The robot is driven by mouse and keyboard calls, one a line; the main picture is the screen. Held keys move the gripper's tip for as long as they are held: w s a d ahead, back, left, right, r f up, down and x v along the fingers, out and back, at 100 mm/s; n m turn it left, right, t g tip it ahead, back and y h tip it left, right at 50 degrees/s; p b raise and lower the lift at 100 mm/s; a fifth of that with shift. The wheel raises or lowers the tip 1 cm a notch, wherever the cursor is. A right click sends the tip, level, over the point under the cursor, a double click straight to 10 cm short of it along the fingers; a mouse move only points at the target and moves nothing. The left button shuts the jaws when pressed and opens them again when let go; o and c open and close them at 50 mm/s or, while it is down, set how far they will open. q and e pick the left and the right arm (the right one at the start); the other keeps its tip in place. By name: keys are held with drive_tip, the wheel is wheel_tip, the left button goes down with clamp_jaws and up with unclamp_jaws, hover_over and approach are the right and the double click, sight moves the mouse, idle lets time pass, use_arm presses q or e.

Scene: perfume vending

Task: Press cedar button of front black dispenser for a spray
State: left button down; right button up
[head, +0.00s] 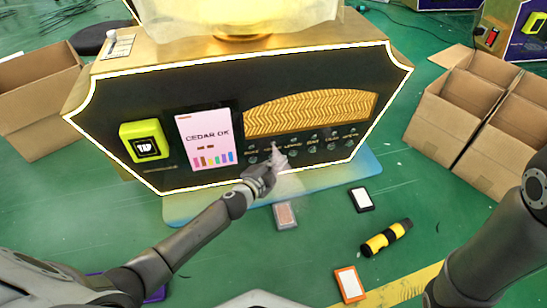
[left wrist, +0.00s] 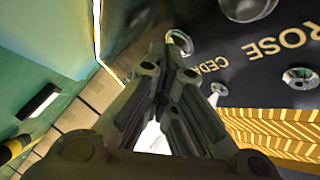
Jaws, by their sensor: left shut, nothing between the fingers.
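The black dispenser (head: 220,100) with a lit white edge stands in front of me in the head view. Its screen (head: 206,140) reads "CEDAR OK" above coloured bars. A row of small metal buttons with labels (head: 313,142) runs below the gold herringbone window. My left gripper (head: 272,168) is shut and empty, its tips at the lower panel near the left labels. A pale wisp, like mist, shows by the tips. I cannot tell contact. My right gripper is out of view.
A yellow tap reader (head: 146,148) is left of the screen. Open cardboard boxes (head: 35,75) stand left and more (head: 470,120) right. Cards (head: 361,199) and a yellow-black cylinder (head: 386,238) lie on the green floor.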

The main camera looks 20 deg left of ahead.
use_arm(q)
drive_tip(key=shift+s, duration=0.15)
drive_tip(key=shift+s+d, duration=0.4)
drive_tip(key=shift+s, duration=0.2)
drive_tip(key=shift+s+d+p, duration=0.15)
drive_tip(key=shift+s+d, duration=0.3)
drive_tip(key=shift+s, duration=0.25)
drive_tip(key=shift+s+d+p, duration=0.15)
drive_tip(key=shift+s+d, duration=0.3)
drive_tip(key=shift+s, duration=0.25)
drive_tip(key=shift+s+d+p, duration=0.15)
drive_tip(key=shift+s+d, duration=0.3)
drive_tip(key=shift+s, duration=0.25)
